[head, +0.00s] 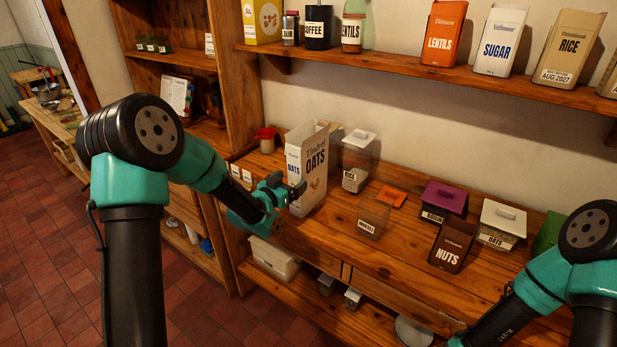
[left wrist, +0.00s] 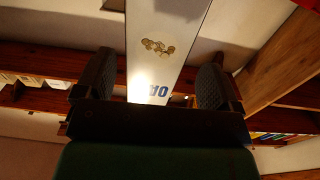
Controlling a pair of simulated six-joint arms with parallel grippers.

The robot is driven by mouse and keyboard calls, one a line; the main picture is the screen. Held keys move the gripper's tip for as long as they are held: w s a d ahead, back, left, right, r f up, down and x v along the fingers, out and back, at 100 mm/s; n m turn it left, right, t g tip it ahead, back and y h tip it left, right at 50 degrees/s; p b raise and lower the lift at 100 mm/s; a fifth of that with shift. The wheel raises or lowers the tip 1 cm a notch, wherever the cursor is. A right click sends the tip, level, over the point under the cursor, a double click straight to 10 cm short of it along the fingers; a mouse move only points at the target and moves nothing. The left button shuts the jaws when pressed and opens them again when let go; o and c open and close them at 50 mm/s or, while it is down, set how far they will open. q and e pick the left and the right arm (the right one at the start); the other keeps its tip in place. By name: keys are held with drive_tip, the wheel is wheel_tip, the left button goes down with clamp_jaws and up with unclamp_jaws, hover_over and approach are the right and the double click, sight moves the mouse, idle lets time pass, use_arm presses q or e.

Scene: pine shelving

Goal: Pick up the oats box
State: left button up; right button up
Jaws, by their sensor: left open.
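The oats box (head: 307,168) is a tall white carton with blue lettering. It stands upright on the wooden counter, its top flaps open. My left gripper (head: 288,188) is open at the box's near side, its fingers around the lower part. In the left wrist view the box (left wrist: 165,45) rises between the two open finger pads, with a gap visible on each side. Whether a pad touches the box is unclear. My right arm shows at the lower right, but its gripper is out of frame.
A clear rice container (head: 357,160) stands close behind the box, and a red-topped jar (head: 266,139) is to its left. A clear bin (head: 373,220), a nuts box (head: 453,246) and lidded containers stand farther right. The upper shelf (head: 400,66) overhangs the back.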

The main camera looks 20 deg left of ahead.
sight(308, 173)
use_arm(q)
drive_tip(key=shift+w, duration=0.1)
drive_tip(key=shift+d+x, duration=0.15)
drive_tip(key=shift+x, duration=1.15)
drive_tip(key=shift+d+x, duration=0.1)
drive_tip(key=shift+x, duration=1.15)
drive_tip(key=shift+r, duration=0.15)
drive_tip(key=shift+c, duration=0.2)
drive_tip(key=c, duration=1.1)
